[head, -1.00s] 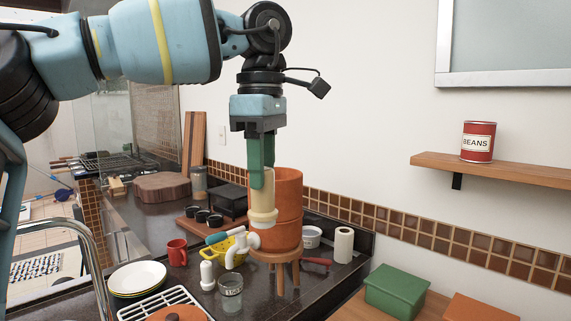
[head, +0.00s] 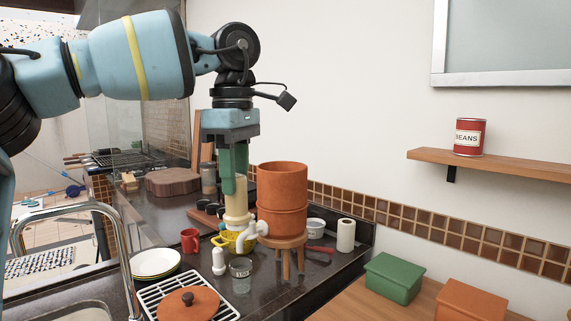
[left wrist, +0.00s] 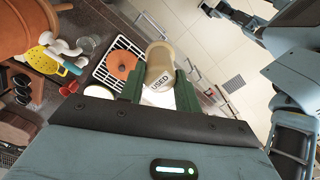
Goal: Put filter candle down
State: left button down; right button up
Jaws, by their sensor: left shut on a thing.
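My left gripper (head: 235,184) points down and is shut on the filter candle (head: 237,210), a cream cylinder with a wider base. It holds the candle upright above the counter, just left of the terracotta water filter (head: 284,188). In the left wrist view the candle (left wrist: 160,62) sits between the green fingers and shows a label reading "USED". The water filter is open-topped and stands on a small wooden stool (head: 287,245). The terracotta lid (head: 188,303) lies on a white rack (head: 160,291).
Around the dark counter (head: 290,295) stand a red mug (head: 190,240), stacked plates (head: 155,263), a white bottle (head: 218,262), a glass (head: 240,274) and a yellow colander (head: 226,241). A tap (head: 110,225) rises at left. Green (head: 393,277) and orange (head: 470,303) boxes stand at right.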

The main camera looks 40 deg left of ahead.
pick_arm(q)
jog(key=s+a+f, duration=0.5)
jog(key=a+f, duration=0.4)
notch_tip(320, 180, down, 12)
jog(key=s+a+m, duration=0.2)
jog(key=a+m, duration=0.1)
jog(key=m, duration=0.1)
jog(key=w+d+f+m+b, duration=0.1)
jog(key=d+f+m, duration=0.45)
jog(key=f, duration=0.55)
jog(key=w+d+f+m, duration=0.2)
jog(key=d+m, duration=0.4)
jog(key=d, duration=0.7)
jog(key=w+d+f+m, duration=0.2)
jog(key=d+f+m, duration=0.3)
jog(key=d, duration=0.8)
jog(key=shift+w+m+b, duration=0.15)
jog(key=shift+m+b, duration=0.25)
jog(key=shift+m, duration=0.85)
pick_arm(e)
jog(key=shift+s+f, duration=0.25)
jog(key=shift+f, duration=0.3)
jog(key=shift+s+f, duration=0.25)
jog(key=shift+f, duration=0.25)
jog(key=shift+w, duration=0.1)
